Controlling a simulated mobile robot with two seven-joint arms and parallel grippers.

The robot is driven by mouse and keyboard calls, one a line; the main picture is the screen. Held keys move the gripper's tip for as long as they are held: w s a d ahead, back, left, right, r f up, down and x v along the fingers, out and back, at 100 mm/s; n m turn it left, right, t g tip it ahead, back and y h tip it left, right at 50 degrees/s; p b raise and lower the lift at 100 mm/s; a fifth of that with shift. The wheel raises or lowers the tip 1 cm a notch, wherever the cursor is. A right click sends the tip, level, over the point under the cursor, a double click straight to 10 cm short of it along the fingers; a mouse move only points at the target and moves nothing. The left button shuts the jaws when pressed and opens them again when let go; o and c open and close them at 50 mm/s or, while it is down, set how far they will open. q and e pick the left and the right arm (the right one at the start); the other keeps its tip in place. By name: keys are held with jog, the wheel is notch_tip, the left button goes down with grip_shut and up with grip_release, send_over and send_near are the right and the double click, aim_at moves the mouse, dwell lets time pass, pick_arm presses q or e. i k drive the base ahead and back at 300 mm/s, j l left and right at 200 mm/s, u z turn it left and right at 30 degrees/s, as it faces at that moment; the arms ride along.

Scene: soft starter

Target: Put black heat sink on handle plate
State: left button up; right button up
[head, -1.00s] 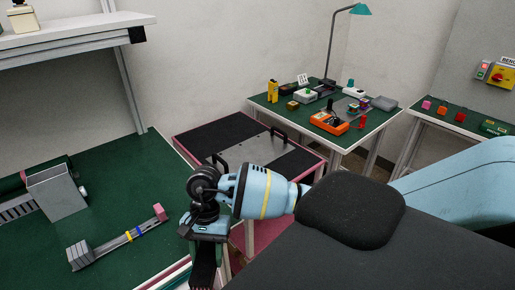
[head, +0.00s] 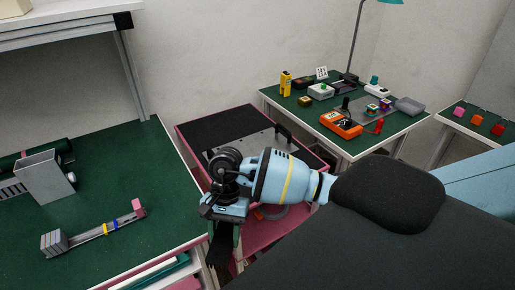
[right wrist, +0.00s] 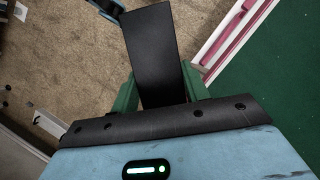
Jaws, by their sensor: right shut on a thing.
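My right gripper (head: 224,236) points down in the head view, beside the right edge of the green bench. It is shut on a black heat sink (right wrist: 150,45), which shows as a flat dark rectangle between the green fingers in the right wrist view. In the head view the heat sink (head: 221,250) hangs below the gripper. The handle plate (head: 262,140) is a grey plate with black handles on the pink-edged cart behind my right wrist. Its right handle (head: 283,132) shows; the wrist hides much of the rest. My left gripper is out of view.
The green bench (head: 110,180) at left bears a grey bracket (head: 46,177) and a rail with coloured bands (head: 95,230). A black mat (head: 225,126) covers the cart's far part. A table (head: 385,142) behind right holds several tools, including an orange meter (head: 341,123).

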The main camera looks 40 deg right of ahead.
aim_at(251, 146)
jog(key=l+u, duration=0.1)
jog(key=l, duration=0.7)
jog(key=i+l, duration=0.15)
jog(key=l, duration=0.25)
jog(key=i+l, duration=0.2)
jog(key=l, duration=0.15)
jog(key=i+l+u, duration=0.1)
jog(key=l, duration=0.3)
jog(key=i+j, duration=0.05)
